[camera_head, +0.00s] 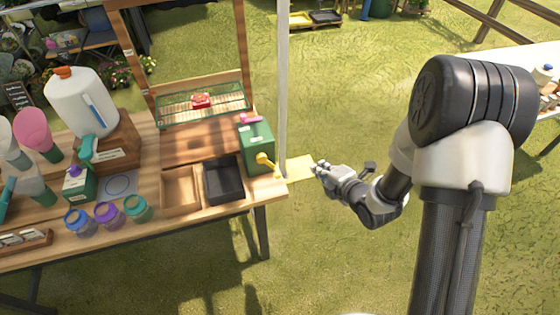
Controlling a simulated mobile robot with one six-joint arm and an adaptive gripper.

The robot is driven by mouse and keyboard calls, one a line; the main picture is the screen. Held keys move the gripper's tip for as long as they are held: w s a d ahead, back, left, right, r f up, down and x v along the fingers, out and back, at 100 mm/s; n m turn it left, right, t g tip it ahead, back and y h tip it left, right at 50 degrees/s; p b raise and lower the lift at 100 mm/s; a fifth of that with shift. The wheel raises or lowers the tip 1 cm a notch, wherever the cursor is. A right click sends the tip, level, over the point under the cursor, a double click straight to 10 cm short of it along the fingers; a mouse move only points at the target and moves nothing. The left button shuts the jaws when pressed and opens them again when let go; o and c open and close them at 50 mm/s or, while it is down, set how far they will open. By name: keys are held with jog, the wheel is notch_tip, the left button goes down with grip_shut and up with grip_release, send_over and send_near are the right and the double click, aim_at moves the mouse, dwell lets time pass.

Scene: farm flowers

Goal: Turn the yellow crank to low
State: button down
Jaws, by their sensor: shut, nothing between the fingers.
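The yellow crank (267,163) is on the front right side of a green box (256,143) at the right end of the wooden table. The green box has a pink piece on top. Any low marking on it is too small to read. My gripper (320,168) is out over the grass, to the right of the crank and apart from it. Its fingers point left toward the crank and are shut, with nothing between them. A flat yellow piece (298,168) shows between the box and the fingertips.
A white pole (283,80) stands just right of the green box. A black tray (223,181) and a wooden tray (180,189) are left of it. Several small jars (107,214) line the table's front edge. A white jug (82,103) stands farther left. Grass right of the table is open.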

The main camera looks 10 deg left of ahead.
aim_at(273, 193)
jog(key=s+a+f+n+y+b, duration=0.1)
jog(key=s+a+f+n+y, duration=0.55)
jog(key=s+f, duration=0.25)
jog(key=shift+m+h, duration=0.35)
jog(key=shift+h, duration=0.1)
jog(key=b+x, duration=0.2)
jog(key=x, duration=0.8)
jog(key=shift+w+d, duration=0.1)
